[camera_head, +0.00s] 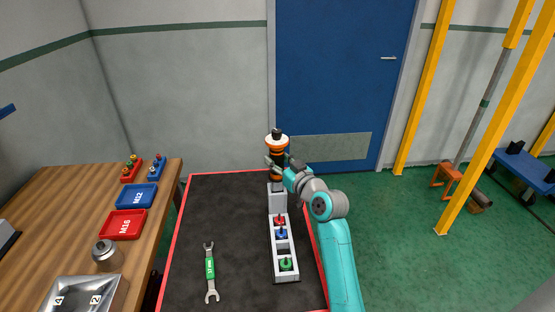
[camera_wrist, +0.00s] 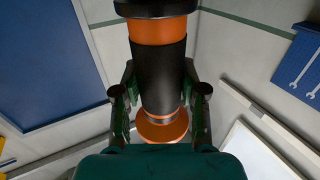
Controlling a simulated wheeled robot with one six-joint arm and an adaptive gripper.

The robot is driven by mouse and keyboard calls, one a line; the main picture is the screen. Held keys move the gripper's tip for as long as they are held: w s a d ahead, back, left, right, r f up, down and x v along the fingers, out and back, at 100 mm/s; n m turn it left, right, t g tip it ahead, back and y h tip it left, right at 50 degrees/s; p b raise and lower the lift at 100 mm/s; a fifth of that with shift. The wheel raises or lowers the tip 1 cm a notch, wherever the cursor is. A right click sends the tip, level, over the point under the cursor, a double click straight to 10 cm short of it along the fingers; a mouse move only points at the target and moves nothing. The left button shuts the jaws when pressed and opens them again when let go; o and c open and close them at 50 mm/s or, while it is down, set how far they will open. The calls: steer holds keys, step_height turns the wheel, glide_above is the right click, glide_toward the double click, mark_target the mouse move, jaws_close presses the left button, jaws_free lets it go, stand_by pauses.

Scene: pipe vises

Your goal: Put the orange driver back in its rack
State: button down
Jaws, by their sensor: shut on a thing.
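The orange driver (camera_head: 276,147) stands upright, orange and black with a dark tip on top. My gripper (camera_head: 279,164) is shut on its dark middle. In the wrist view, the fingers (camera_wrist: 160,108) press on both sides of the driver's black grip (camera_wrist: 160,72), with orange bands above and below. The grey rack (camera_head: 272,256) lies on the dark mat, with a taller grey block (camera_head: 277,199) at its far end. The driver's lower end is directly over this block in the head view; I cannot tell whether it is inside it.
The rack holds red (camera_head: 280,219), blue (camera_head: 281,233) and green (camera_head: 286,264) pieces. A green-handled wrench (camera_head: 210,270) lies left on the mat (camera_head: 230,215). The wooden bench at left carries a red M16 tray (camera_head: 123,224), a blue M12 tray (camera_head: 137,196) and a metal tray (camera_head: 84,291).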

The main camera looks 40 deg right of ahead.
steer(key=shift+f, duration=2.15)
stand_by(2.2)
steer(key=c, duration=0.6)
jaws_free()
steer(key=shift+o, duration=0.2)
steer(key=shift+f, duration=0.2)
steer(key=s+a, duration=0.1)
steer(key=s, duration=1.1)
steer(key=shift+a, duration=0.25)
steer(key=shift+r, duration=0.1)
